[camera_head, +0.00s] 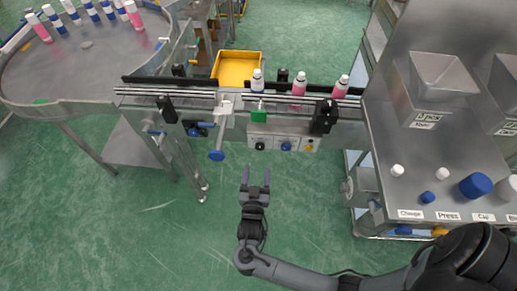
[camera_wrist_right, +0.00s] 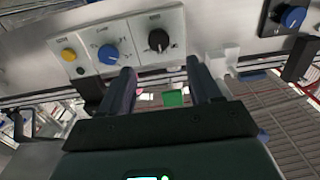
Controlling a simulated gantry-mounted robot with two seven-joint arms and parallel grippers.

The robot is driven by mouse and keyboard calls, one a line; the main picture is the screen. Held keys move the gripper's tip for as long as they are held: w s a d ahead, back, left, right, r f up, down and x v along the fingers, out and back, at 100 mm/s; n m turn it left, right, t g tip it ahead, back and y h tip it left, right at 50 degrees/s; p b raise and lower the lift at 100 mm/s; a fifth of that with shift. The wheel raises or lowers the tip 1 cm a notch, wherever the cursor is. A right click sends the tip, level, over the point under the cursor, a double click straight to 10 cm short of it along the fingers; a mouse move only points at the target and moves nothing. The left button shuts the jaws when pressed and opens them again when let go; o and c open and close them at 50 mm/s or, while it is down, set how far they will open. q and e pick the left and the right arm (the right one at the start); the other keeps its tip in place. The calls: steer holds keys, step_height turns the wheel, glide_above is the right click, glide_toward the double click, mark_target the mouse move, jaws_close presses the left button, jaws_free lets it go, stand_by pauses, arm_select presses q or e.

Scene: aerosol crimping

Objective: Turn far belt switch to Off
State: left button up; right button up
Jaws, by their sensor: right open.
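A light control panel (camera_head: 273,142) on the conveyor's front carries a black knob (camera_head: 260,146), a blue knob (camera_head: 286,147) and a yellow button (camera_head: 308,147). A separate blue knob sits on a dark box (camera_head: 198,130) further left. I cannot tell which knob is the far belt switch; labels and settings are too small to read. My right gripper (camera_head: 256,176) is open and empty, below and in front of the panel, touching nothing. In the right wrist view its fingers (camera_wrist_right: 165,88) point toward the panel, with the black knob (camera_wrist_right: 158,40) and blue knob (camera_wrist_right: 108,54) beyond. My left gripper is not in view.
Several bottles, including a pink one (camera_head: 299,88), stand on the conveyor. A blue round handle (camera_head: 216,155) juts out below it. A steel bench (camera_head: 440,180) with caps stands right, a round table (camera_head: 80,65) left. Open floor surrounds the gripper.

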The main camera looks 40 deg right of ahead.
mark_target(259, 148)
steer(key=x, duration=0.9)
steer(key=shift+f+b, duration=0.1)
steer(key=shift+b, duration=0.2)
steer(key=c, duration=1)
steer(key=shift+n+p, duration=0.6)
steer(key=shift+p, duration=0.1)
steer(key=shift+c, duration=0.2)
steer(key=n+p, duration=0.2)
steer(key=n, duration=0.1)
steer(key=shift+r+p, duration=0.2)
steer(key=shift+p, duration=0.15)
steer(key=n+p, duration=0.2)
steer(key=n, duration=0.1)
steer(key=shift+f, duration=0.1)
steer(key=shift+w+f+n+p, duration=0.1)
steer(key=shift+n+p, duration=0.45)
steer(key=shift+n, duration=0.85)
steer(key=shift+a, duration=0.1)
